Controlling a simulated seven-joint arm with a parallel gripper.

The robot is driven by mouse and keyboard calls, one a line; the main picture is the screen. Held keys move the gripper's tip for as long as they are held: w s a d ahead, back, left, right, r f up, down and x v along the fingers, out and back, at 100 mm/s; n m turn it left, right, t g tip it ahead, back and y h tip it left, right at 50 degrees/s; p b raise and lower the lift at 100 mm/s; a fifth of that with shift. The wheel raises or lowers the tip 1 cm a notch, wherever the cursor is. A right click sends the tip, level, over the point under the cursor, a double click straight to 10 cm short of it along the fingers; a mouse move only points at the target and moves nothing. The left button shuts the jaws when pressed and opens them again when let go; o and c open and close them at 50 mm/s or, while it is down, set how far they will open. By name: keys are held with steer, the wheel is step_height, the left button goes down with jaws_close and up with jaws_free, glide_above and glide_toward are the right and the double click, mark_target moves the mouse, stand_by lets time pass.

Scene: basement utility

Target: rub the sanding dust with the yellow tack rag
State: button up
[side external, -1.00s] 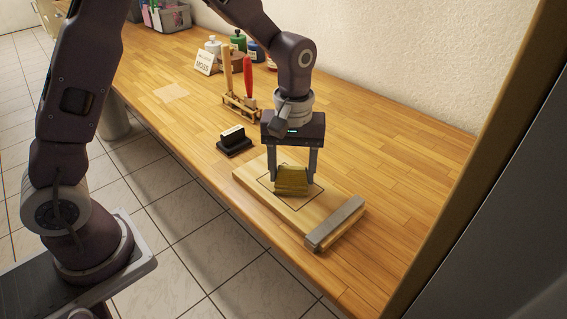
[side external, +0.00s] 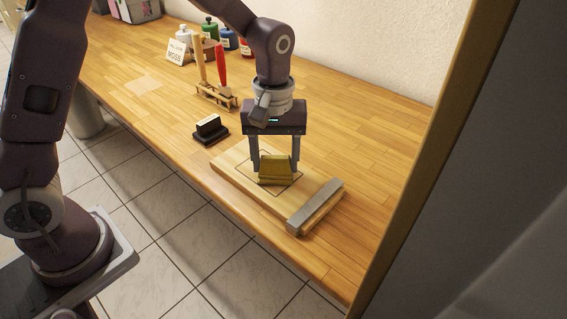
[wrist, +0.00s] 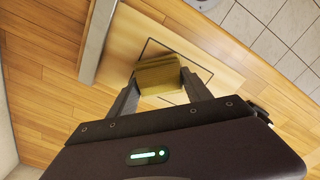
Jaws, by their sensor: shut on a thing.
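The yellow tack rag (side external: 275,173) is a folded pad between the two fingers of my gripper (side external: 275,166). My gripper is shut on it, over a pale wooden board (side external: 228,164). The rag is within a thin dark square outline on the board and looks to be at or very near the surface; exact contact is not clear. In the wrist view the rag (wrist: 160,75) is held between the fingertips, covering part of the outlined square (wrist: 205,75). I cannot make out the sanding dust.
A grey bar (side external: 316,205) lies across the board's right end. A black block-shaped tool (side external: 210,130) sits left of the board. Behind are a wooden rack (side external: 216,97) with upright tools, a sign card (side external: 178,51) and several bottles. The worktop's right side is clear.

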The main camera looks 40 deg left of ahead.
steer(key=shift+a, duration=3.85)
step_height(320, 180, up, 8)
steer(key=shift+r, duration=0.15)
